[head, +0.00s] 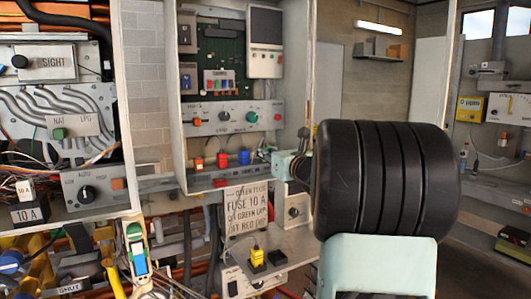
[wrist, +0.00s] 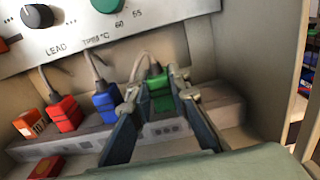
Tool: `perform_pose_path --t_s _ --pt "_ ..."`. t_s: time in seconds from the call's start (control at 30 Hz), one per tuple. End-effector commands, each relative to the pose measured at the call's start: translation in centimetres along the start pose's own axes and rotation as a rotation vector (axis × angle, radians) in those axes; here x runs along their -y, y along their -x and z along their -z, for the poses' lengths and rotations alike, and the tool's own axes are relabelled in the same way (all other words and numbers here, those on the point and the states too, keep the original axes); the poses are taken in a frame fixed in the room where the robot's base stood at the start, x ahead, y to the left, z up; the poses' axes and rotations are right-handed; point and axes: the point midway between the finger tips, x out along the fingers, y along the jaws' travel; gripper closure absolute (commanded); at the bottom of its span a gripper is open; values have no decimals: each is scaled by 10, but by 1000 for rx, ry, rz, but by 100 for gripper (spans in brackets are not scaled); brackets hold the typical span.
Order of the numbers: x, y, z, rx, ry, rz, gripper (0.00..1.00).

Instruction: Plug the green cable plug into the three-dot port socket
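The green cable plug (wrist: 160,92) stands on the grey strip (wrist: 205,112) in the wrist view, its pale cable rising from its top. My gripper (wrist: 157,88) has one finger on each side of the plug, with a small gap showing at the left finger, so it looks open around it. Dark port marks (wrist: 165,130) show on the strip's front between my fingers; too small to count their dots surely. In the head view my gripper (head: 273,154) reaches into the cabinet from the right; the green plug is hard to make out there.
Blue (wrist: 106,106), red (wrist: 64,113) and orange (wrist: 29,123) plugs stand left of the green plug. A knob panel (wrist: 75,37) hangs above and a cabinet wall (wrist: 245,60) stands right. A paper sign (head: 247,207) hangs below the cabinet. A yellow plug (head: 257,256) stands on the lower shelf.

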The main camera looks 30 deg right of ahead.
Motion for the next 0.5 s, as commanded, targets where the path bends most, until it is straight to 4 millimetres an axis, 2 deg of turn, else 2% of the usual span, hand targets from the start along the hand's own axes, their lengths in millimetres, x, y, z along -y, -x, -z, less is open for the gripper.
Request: perform_pose_path --t_s 0.03,0.17,0.5 --pt "0 0 0 0 0 0 78" --pt "0 0 0 0 0 0 64" --pt "0 3 0 0 0 1 63"
